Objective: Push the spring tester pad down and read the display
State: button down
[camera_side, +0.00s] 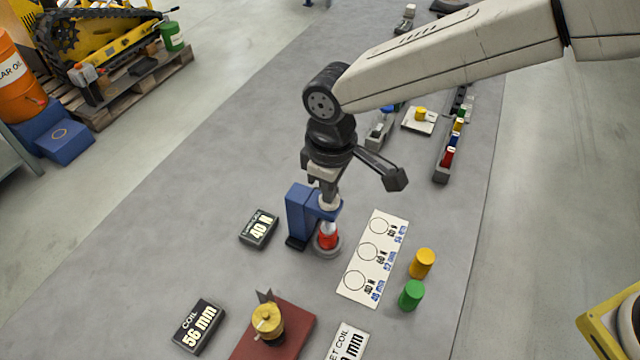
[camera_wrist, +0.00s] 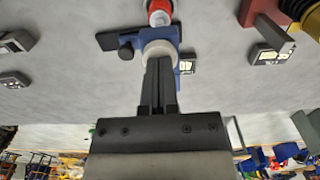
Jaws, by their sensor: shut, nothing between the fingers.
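The spring tester has a blue column (camera_side: 297,214) and a pale round pad (camera_wrist: 159,48) on its blue arm. A red coil or cylinder (camera_side: 328,238) stands under the pad on a round grey base. My gripper (camera_side: 327,193) points down over the tester, shut and empty. In the wrist view its closed fingertips (camera_wrist: 159,64) meet the pad's edge and seem to touch its top; how hard they press cannot be told. A dark display box (camera_side: 259,229) left of the tester reads 40 N under small lettering.
A white card (camera_side: 372,257) with circles lies right of the tester, with yellow (camera_side: 423,263) and green (camera_side: 411,295) cylinders beside it. A display reading 56 mm (camera_side: 199,326) and a red-brown plate (camera_side: 275,340) with a brass spool are in front.

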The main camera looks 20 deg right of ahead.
jog(key=shift+r, duration=3.3)
jog(key=w+d+f+m, duration=0.1)
jog(key=d+m, duration=0.1)
jog(key=d, duration=0.8)
jog(key=s+d+f+m+t, duration=0.1)
jog(key=s+d+f+m, duration=0.1)
jog(key=d, duration=0.5)
jog(key=s+d+f+m, duration=0.1)
jog(key=s+d+m, duration=0.1)
jog(key=s+d, duration=0.3)
jog(key=s+d+f+m+t, duration=0.1)
jog(key=s+d+f+m, duration=0.1)
jog(key=d, duration=0.9)
jog(key=shift+s+f+m+t, duration=0.35)
jog(key=shift+s+m, duration=0.15)
jog(key=shift+s, duration=0.35)
